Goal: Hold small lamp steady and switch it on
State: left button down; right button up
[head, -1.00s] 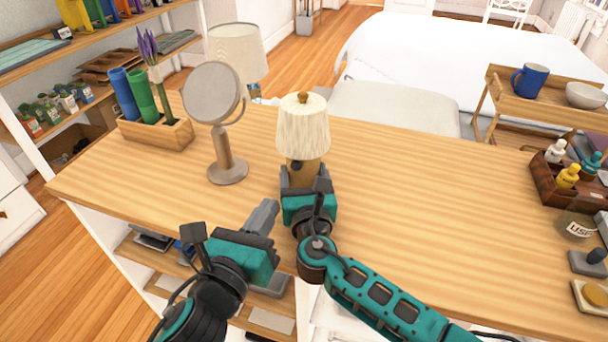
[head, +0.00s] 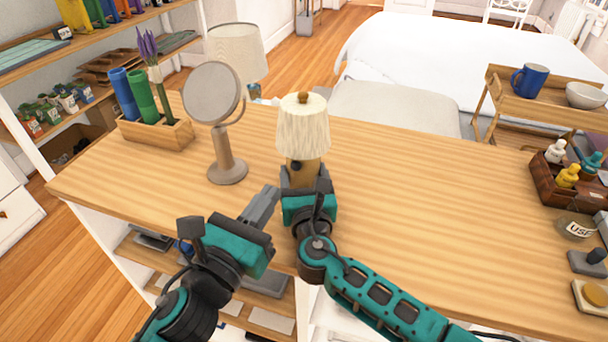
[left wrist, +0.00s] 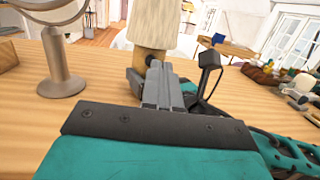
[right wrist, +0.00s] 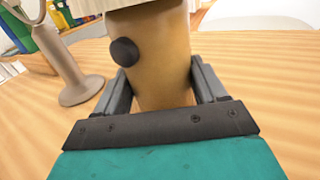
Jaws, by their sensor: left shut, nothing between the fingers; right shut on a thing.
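The small lamp (head: 302,130) stands upright on the wooden desk, with a pleated cream shade and a wooden base. My right gripper (head: 304,180) is shut on the lamp base, with one finger on each side of it, as the right wrist view (right wrist: 165,85) shows. A round dark knob (right wrist: 124,51) sticks out of the base just above the fingers; it also shows in the head view (head: 296,166). My left gripper (head: 269,192) is shut and empty, its fingertips left of the lamp base and below the knob's level. In the left wrist view its fingers (left wrist: 156,68) overlap the base.
A round mirror (head: 212,93) on a stand is left of the lamp. A planter box (head: 157,133) and a larger lamp (head: 237,52) stand farther left and back. The desk (head: 420,190) right of the lamp is clear up to the bottle crate (head: 560,190).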

aim_at(296, 166)
pick_arm(q)
jog(key=w+d+f+m+g+h, duration=0.2)
jog(key=w+m+g+h, duration=0.3)
jog(key=m+g, duration=0.6)
jog(key=shift+w+m, duration=1.2)
jog(key=shift+m, duration=3.1)
jog(key=shift+w, duration=0.1)
